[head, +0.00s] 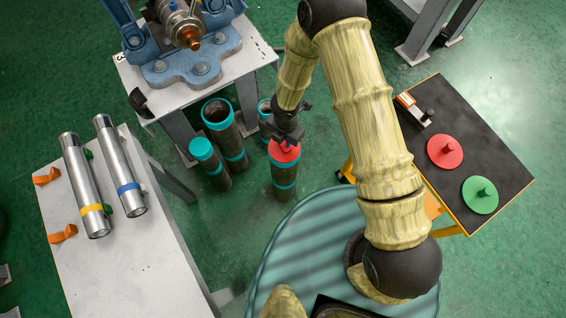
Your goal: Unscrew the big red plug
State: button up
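A red plug (285,154) sits on top of an upright dark pipe with teal bands (284,188). My gripper (285,140) is right at the top of this plug, pointing down. Its fingers hide the plug's knob, and I cannot tell whether they are closed on it. Another red plug (445,151), a disc with a knob, lies loose on the black-topped cart at the right. I cannot tell from this view which red plug is larger.
A green plug (480,194) and a small device (414,112) also lie on the black-topped cart (500,150). More teal-ringed pipes (222,130) stand left of the plugged one. A blue vise (180,50) and a white table with two silver pipes (120,165) are at left.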

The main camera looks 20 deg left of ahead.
jog(key=shift+a, duration=0.1)
jog(key=m+b, duration=0.2)
jog(key=m, duration=0.1)
jog(key=shift+a+f, duration=0.1)
jog(key=shift+f, duration=0.05)
jog(key=shift+r+m, duration=0.2)
jog(key=shift+m, duration=0.8)
jog(key=m+b, duration=0.2)
jog(key=m, duration=0.2)
jog(key=shift+f, duration=0.15)
jog(key=m+b, duration=0.1)
jog(key=m, duration=0.3)
jog(key=shift+a+m, duration=0.1)
jog(key=shift+m, duration=0.3)
jog(key=m, duration=0.4)
jog(key=shift+w+m+b, duration=0.1)
jog(key=shift+m+b, duration=0.2)
jog(key=shift+b, duration=0.1)
jog(key=shift+m, duration=0.4)
